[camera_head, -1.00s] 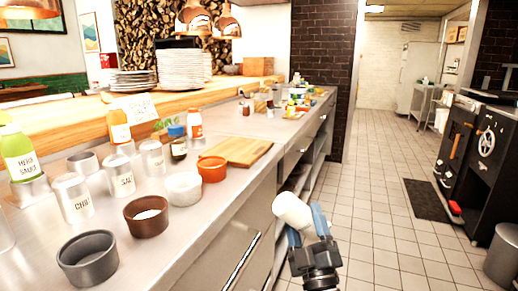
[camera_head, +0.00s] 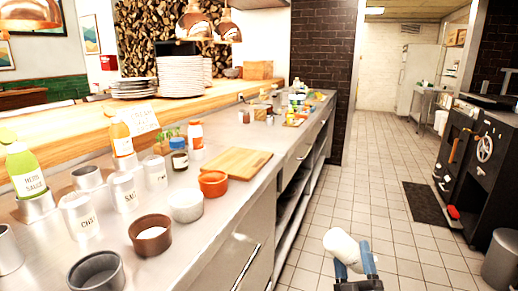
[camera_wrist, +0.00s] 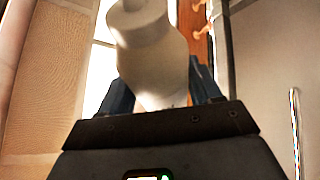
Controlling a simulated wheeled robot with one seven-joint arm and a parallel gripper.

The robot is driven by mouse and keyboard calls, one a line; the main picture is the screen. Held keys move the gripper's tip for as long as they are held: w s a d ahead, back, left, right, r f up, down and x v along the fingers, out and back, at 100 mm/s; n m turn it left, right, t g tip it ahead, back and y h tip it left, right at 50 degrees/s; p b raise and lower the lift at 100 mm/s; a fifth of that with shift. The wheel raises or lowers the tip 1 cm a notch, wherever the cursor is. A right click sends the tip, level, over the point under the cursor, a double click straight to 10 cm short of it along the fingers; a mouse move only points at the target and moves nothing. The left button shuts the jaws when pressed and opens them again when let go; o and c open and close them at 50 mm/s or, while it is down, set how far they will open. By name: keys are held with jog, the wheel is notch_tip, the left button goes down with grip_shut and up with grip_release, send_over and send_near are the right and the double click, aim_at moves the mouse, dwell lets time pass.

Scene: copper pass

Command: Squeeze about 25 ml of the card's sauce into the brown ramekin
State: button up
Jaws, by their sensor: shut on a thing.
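My gripper (camera_head: 352,256) is shut on a white squeeze bottle (camera_head: 340,245), tilted and held over the floor right of the counter. The bottle also shows in the wrist view (camera_wrist: 150,50) between my blue fingers; no label is readable. The brown ramekin (camera_head: 136,243) stands on the counter's near part with something white inside. It is well left of my gripper. A white card (camera_head: 144,118) stands behind the bottles; its writing is too small to read surely.
A grey ramekin (camera_head: 96,274), a white ramekin (camera_head: 186,207) and an orange ramekin (camera_head: 213,184) flank the brown one. A green herb sauce bottle (camera_head: 25,172), an orange bottle (camera_head: 122,140) and metal holders stand behind. A cutting board (camera_head: 233,163) lies beyond.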

aim_at(355, 243)
notch_tip(355, 243, up, 7)
jog(key=p, duration=0.5)
jog(key=shift+r+p, duration=0.1)
jog(key=shift+p, duration=0.2)
